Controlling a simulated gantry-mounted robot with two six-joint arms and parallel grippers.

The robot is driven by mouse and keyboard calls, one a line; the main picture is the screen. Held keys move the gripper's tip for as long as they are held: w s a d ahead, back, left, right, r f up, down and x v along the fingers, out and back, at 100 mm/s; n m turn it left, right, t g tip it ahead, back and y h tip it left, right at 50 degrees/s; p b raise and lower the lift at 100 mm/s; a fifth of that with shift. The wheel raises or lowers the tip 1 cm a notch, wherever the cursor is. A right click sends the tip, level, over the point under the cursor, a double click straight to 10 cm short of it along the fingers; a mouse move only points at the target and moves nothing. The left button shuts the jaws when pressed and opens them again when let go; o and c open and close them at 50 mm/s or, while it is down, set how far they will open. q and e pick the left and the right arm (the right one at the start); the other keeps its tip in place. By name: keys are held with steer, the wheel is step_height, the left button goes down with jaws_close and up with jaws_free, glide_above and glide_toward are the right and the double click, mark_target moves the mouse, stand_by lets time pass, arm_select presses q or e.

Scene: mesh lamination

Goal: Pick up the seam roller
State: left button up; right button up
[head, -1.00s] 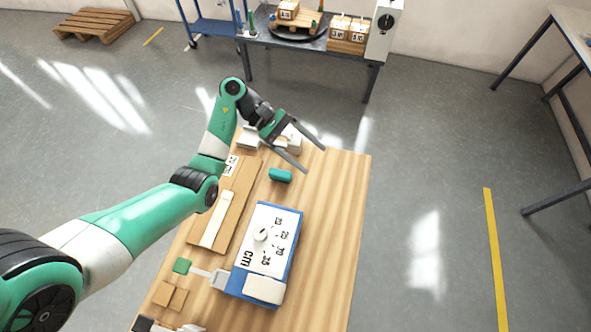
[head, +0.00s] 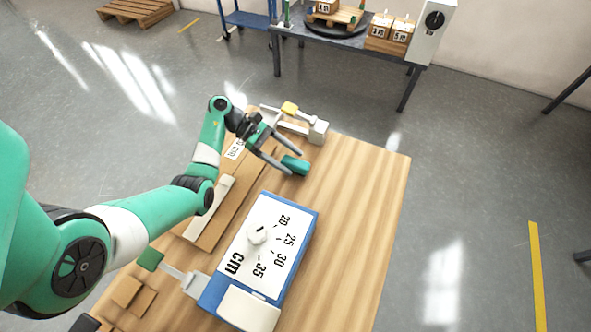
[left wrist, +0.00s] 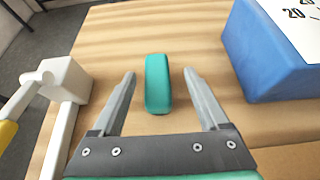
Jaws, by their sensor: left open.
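A teal rounded block, which looks like the seam roller (head: 296,165), lies on the wooden table near its far end. It also shows in the left wrist view as the teal block (left wrist: 157,88), lengthwise between the fingers. My left gripper (head: 295,163) is open, with its fingers above and around the block. In the left wrist view the left gripper's fingertips (left wrist: 159,72) stand on either side of it with gaps, and nothing is held. My right gripper is not in view.
A blue box with a white dial face (head: 268,240) stands nearer on the table (head: 365,200). A white and yellow device (head: 290,110) sits at the far edge. Cardboard strips (head: 235,210) lie left of the box. The table's right side is clear.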

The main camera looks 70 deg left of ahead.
mark_target(304, 168)
arm_select(q)
steer(key=shift+b+x, duration=0.6)
steer(key=shift+x, duration=2.2)
steer(key=shift+a, duration=0.15)
steer(key=shift+c, duration=0.3)
jaws_close()
